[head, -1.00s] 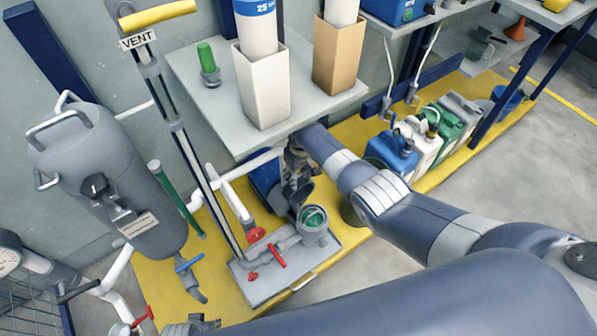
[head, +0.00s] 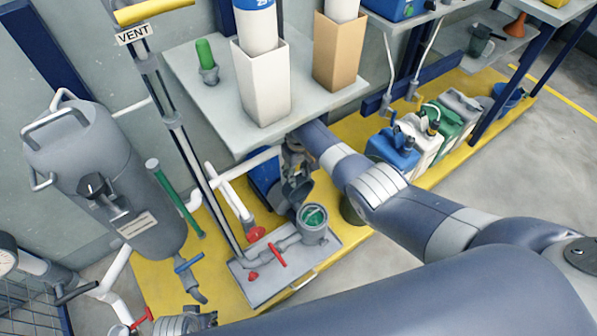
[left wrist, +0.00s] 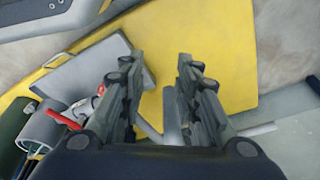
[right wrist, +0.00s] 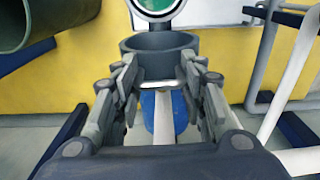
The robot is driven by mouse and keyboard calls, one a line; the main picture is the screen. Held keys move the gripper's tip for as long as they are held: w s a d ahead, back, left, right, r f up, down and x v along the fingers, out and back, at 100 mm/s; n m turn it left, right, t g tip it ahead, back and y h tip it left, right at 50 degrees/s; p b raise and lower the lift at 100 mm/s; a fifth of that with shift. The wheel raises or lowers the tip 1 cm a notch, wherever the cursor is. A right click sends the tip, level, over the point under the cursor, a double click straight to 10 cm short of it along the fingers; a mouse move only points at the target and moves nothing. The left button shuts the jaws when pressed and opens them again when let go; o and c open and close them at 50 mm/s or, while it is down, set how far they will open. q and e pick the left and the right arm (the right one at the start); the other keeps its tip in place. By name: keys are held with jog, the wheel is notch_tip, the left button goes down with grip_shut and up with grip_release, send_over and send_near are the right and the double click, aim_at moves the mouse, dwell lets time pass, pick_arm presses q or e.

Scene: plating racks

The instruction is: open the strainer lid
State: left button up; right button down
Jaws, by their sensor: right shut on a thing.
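The strainer (head: 314,222) is a grey round pot on the grey tray, open at the top with green inside. It also shows at the top of the right wrist view (right wrist: 157,5). The strainer lid (head: 300,196) is a dark grey round cup shape, swung up and tilted behind the pot. It lies just ahead of my right fingers in the right wrist view (right wrist: 158,42). My right gripper (head: 296,165) is shut on the lid; the fingers partly hide the gripped part. My left gripper (left wrist: 156,80) is open and empty, and shows at the bottom edge of the head view (head: 192,325).
Red-handled valves (head: 277,254) and pipes sit left of the strainer on the tray (head: 262,289). A grey shelf (head: 200,100) with two filter boxes overhangs my right gripper. A large grey tank (head: 105,180) stands left. Jerrycans (head: 392,150) stand to the right.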

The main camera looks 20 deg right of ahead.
aim_at(298, 183)
pick_arm(q)
jog(key=shift+f, duration=0.1)
dwell(0.5)
